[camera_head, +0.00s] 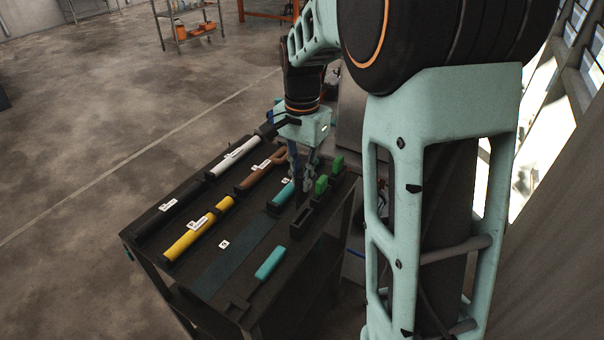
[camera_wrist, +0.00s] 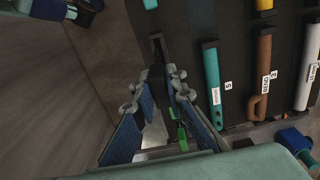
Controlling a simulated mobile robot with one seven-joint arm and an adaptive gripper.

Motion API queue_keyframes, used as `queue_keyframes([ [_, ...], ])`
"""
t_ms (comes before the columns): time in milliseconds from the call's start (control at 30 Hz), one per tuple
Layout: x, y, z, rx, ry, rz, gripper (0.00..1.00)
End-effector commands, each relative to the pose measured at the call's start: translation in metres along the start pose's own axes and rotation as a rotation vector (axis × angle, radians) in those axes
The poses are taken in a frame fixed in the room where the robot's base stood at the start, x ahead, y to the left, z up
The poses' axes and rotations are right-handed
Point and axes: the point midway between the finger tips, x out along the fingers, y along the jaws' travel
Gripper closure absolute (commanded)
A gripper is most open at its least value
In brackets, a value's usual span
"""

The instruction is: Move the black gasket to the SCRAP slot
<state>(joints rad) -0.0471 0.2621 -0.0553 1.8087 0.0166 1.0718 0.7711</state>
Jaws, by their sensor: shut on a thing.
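My gripper (camera_head: 303,180) is over the far right part of the dark table, pointing down. In the wrist view its two blue-padded fingers (camera_wrist: 160,110) are closed around a dark, narrow piece, the black gasket (camera_wrist: 157,78). The gasket's lower end is close to the table, and I cannot tell whether it touches.
The table (camera_head: 235,305) holds a yellow bar (camera_head: 188,238), a white bar (camera_head: 235,157), a brown piece (camera_head: 255,178) and a black bar (camera_head: 172,212). A teal block (camera_head: 269,263) lies near the front. Green blocks (camera_head: 322,186) stand close right of my gripper. A blue-grey strip (camera_head: 235,256) is bare.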

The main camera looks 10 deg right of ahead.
Motion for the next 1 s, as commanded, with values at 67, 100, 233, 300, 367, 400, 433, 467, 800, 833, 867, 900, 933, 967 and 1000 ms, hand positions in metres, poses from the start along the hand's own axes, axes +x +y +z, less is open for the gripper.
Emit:
queue_keyframes([
  [67, 0.014, 0.000, 0.000, 0.000, 0.000, 0.000, 1.00],
  [100, 0.018, 0.000, 0.000, 0.000, 0.000, 0.000, 1.00],
  [233, 0.025, 0.000, 0.000, 0.000, 0.000, 0.000, 1.00],
  [300, 0.026, 0.000, 0.000, 0.000, 0.000, 0.000, 1.00],
  [367, 0.028, 0.000, 0.001, 0.000, 0.000, 0.000, 1.00],
  [400, 0.029, 0.000, 0.001, 0.000, 0.000, 0.000, 1.00],
  [433, 0.030, 0.000, 0.001, 0.000, 0.000, 0.000, 1.00],
  [467, 0.031, 0.000, 0.001, 0.000, 0.000, 0.000, 1.00],
  [800, 0.033, 0.000, 0.002, 0.000, 0.000, 0.000, 1.00],
  [833, 0.033, 0.000, 0.002, 0.000, 0.000, 0.000, 1.00],
  [867, 0.033, 0.000, 0.002, 0.000, 0.000, 0.000, 1.00],
  [900, 0.033, 0.000, 0.002, 0.000, 0.000, 0.000, 1.00],
  [933, 0.033, 0.000, 0.002, 0.000, 0.000, 0.000, 1.00],
  [967, 0.032, 0.000, 0.002, 0.000, 0.000, 0.000, 1.00],
  [1000, 0.031, 0.000, 0.002, 0.000, 0.000, 0.000, 1.00],
])
